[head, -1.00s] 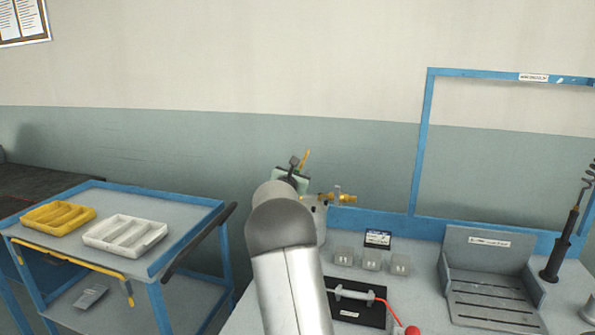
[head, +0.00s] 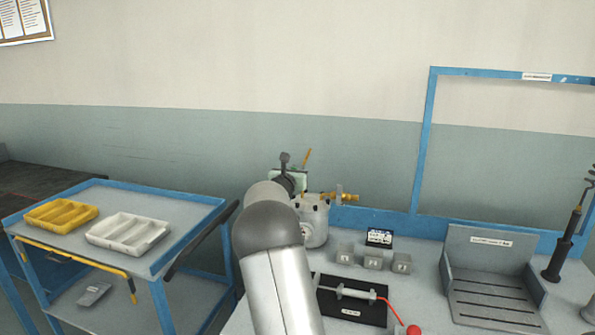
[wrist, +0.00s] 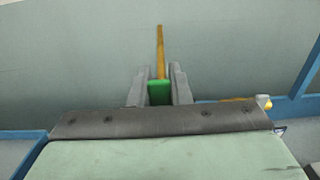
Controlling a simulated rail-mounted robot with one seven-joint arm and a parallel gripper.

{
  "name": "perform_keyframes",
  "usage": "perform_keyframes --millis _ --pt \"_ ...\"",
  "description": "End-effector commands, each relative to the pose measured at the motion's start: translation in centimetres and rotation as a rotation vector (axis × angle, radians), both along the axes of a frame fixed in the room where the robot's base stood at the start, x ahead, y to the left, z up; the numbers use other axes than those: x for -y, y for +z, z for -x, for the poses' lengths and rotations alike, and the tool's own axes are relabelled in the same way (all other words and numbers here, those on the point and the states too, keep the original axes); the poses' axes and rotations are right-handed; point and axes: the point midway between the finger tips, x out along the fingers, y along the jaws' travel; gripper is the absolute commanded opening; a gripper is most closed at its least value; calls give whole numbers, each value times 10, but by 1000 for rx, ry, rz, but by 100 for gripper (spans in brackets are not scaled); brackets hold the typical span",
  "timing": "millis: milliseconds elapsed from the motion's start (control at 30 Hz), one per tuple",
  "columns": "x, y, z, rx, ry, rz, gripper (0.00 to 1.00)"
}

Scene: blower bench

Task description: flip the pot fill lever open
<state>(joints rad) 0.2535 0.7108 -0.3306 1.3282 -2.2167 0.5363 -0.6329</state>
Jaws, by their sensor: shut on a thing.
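The pot (head: 315,222) is a pale grey round vessel at the back left of the bench, partly hidden by my arm in the head view. A brass fitting (head: 345,197) sticks out to its right. My gripper (wrist: 160,92) is shut on a green piece (wrist: 159,95), seemingly the grip of the pot fill lever. A thin yellow bar (wrist: 160,50) rises upright behind or from this piece; I cannot tell if they are joined. The bar also shows above the pot in the head view (head: 307,158). My gripper's fingertips are hidden in the head view.
Several small grey blocks (head: 373,261) and a black panel with a red-knobbed handle (head: 350,300) lie right of my arm. A grey slotted stand (head: 490,285) is farther right. The left cart (head: 185,205) holds yellow and white trays. A blue frame rises behind.

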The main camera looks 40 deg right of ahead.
Motion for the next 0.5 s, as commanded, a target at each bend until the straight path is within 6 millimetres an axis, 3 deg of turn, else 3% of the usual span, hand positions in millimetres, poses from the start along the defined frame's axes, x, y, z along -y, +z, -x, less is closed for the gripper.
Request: perform_keyframes --millis 100,133,200,500 --pt "0 0 0 -2 1 1 0" --pt "0 0 0 -1 1 1 20" --pt "0 0 0 -1 1 1 39" --pt "-1 0 0 1 1 -1 39"
